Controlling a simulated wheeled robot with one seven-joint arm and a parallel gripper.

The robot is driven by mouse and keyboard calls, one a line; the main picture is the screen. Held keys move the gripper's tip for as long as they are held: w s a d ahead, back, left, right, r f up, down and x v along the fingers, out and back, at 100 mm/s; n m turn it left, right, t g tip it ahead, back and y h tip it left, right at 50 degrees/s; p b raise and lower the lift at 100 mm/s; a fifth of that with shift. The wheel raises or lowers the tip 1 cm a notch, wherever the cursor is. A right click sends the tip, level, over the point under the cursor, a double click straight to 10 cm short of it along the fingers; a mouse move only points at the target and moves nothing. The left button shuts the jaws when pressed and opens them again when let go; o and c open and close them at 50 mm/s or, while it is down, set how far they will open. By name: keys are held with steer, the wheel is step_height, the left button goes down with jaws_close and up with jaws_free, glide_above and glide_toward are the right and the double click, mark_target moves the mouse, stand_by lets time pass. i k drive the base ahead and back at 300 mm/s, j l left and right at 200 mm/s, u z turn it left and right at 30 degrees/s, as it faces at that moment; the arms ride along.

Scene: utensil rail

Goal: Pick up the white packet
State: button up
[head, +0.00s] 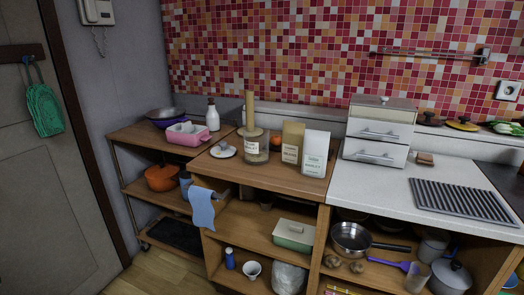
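The white packet (314,156) stands upright on the wooden counter top (262,181), near its right end. It has a printed label on its front. A tan packet (292,143) with a pale label stands just left of it and slightly behind. The white packet's front is unobstructed in the head view. My gripper is not in view, and nothing is seen touching the packet.
A white drawer unit (379,132) stands close on the right. The wood in front of the packets is clear. A ribbed black mat (462,200) lies on the white counter.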

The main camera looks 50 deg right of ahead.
mark_target(316, 142)
steer(key=k+l+z, duration=0.3)
steer(key=l, duration=0.35)
steer(key=l+z, duration=0.35)
steer(key=l, duration=0.25)
steer(key=l+z, duration=0.3)
steer(key=l, duration=0.35)
steer(key=i, duration=0.45)
